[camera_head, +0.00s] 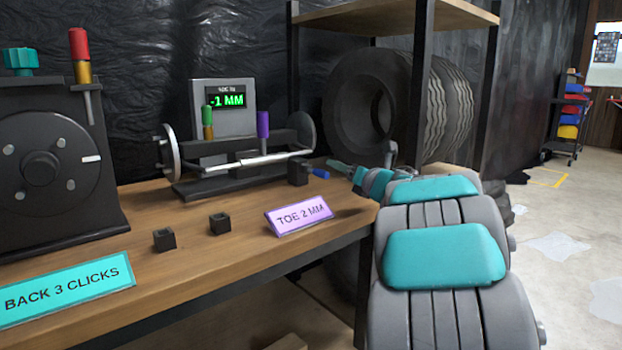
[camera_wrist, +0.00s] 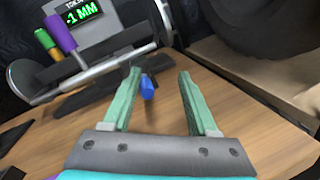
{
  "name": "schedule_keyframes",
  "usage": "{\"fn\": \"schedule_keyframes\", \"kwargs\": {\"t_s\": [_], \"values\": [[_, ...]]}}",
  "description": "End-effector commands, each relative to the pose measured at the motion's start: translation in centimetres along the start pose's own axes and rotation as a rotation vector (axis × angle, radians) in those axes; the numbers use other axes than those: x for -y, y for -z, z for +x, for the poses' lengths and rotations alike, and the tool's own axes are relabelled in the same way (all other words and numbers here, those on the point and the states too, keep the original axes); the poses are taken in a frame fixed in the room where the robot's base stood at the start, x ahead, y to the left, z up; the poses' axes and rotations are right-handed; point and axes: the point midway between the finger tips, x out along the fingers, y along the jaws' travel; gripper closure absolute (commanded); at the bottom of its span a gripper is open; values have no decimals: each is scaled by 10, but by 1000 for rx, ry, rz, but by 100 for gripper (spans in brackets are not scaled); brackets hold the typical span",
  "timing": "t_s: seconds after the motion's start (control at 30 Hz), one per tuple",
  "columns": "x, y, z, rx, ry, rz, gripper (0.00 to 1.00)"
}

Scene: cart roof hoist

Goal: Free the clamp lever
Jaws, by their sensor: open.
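A short blue handle (camera_head: 320,173) sticks out to the right of a black block (camera_head: 298,172) at the right end of the axle rig. It looks like the clamp lever, though no label shows this. In the wrist view the blue handle (camera_wrist: 147,88) appears between my two green fingers, nearer the left one. My gripper (camera_wrist: 159,73) is open and empty. In the head view my gripper (camera_head: 342,168) is just right of the handle, seen edge-on. Whether a finger touches the handle cannot be told.
The axle rig (camera_head: 245,160) has green and purple upright levers and a display (camera_head: 228,97) reading -1 MM. A sign (camera_head: 297,214) reads TOE 2 MM. Two small black blocks stand at the front. A dial unit (camera_head: 50,160) stands left, tyres (camera_head: 370,100) right.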

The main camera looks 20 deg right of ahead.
Motion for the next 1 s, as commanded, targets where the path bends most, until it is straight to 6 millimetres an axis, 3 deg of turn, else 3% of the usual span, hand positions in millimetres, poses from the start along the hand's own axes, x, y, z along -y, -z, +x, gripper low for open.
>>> {"fn": "schedule_keyframes", "kwargs": {"t_s": [0.1,0.37,0.8,1.0], "values": [[-1,18,2,-46,-111,-147,40],[-9,33,4,-78,-214,-259,40],[-21,38,62,-76,-214,-256,40],[-24,39,75,-76,-211,-256,40]]}}
